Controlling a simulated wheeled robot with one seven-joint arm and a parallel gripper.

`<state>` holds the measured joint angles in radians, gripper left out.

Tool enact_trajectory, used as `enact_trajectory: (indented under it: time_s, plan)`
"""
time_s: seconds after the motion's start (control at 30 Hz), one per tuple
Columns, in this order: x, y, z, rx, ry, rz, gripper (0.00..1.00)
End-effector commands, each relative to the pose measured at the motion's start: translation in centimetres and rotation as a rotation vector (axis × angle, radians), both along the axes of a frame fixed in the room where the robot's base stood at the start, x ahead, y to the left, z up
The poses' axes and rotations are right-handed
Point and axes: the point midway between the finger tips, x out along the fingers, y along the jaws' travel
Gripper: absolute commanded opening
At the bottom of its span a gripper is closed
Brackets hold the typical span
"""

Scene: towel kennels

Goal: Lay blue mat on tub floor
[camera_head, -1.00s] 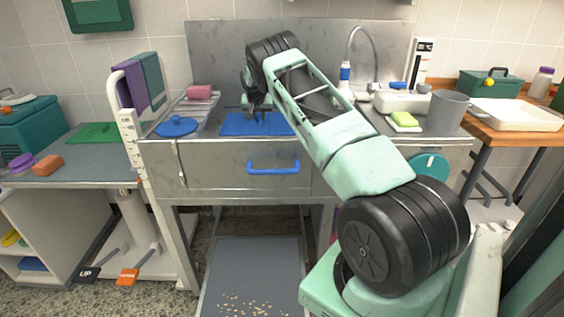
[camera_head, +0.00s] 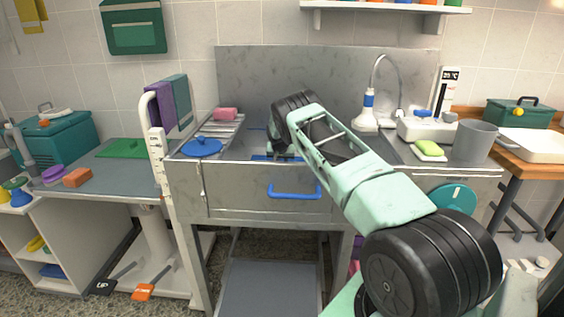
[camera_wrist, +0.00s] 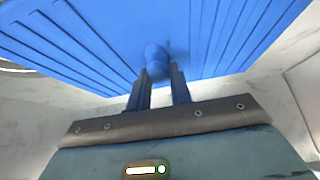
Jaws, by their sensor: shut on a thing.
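The blue mat (camera_wrist: 90,45) fills the top of the wrist view, with its ridged face and a round blue knob (camera_wrist: 157,62). My gripper (camera_wrist: 160,72) is shut on the mat at this knob. In the head view the metal tub (camera_head: 235,190) has a blue handle on its front wall. Only a thin strip of the mat (camera_head: 261,157) shows above that wall; the rest is hidden by the wall and my arm. My arm reaches down into the tub. I cannot tell whether the mat touches the tub floor.
A white post (camera_head: 157,140) with towels stands at the left.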

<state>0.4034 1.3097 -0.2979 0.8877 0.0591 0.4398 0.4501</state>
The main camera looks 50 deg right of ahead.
Motion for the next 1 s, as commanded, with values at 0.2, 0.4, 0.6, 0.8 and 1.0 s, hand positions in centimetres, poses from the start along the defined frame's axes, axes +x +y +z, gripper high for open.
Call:
enact_trajectory:
  time_s: [0.2, 0.4, 0.6, 0.8, 1.0]
  plan:
    - [0.0, 0.0, -0.5, -0.001, -0.001, 0.000, 0.00]
    - [0.0, 0.0, -1.1, -0.001, -0.001, 0.000, 0.00]
    - [0.0, 0.0, -1.2, 0.000, 0.001, 0.001, 0.26]
    - [0.0, 0.0, -1.2, 0.000, 0.001, 0.001, 0.43]
    - [0.0, 0.0, -1.0, 0.000, 0.001, 0.001, 0.43]
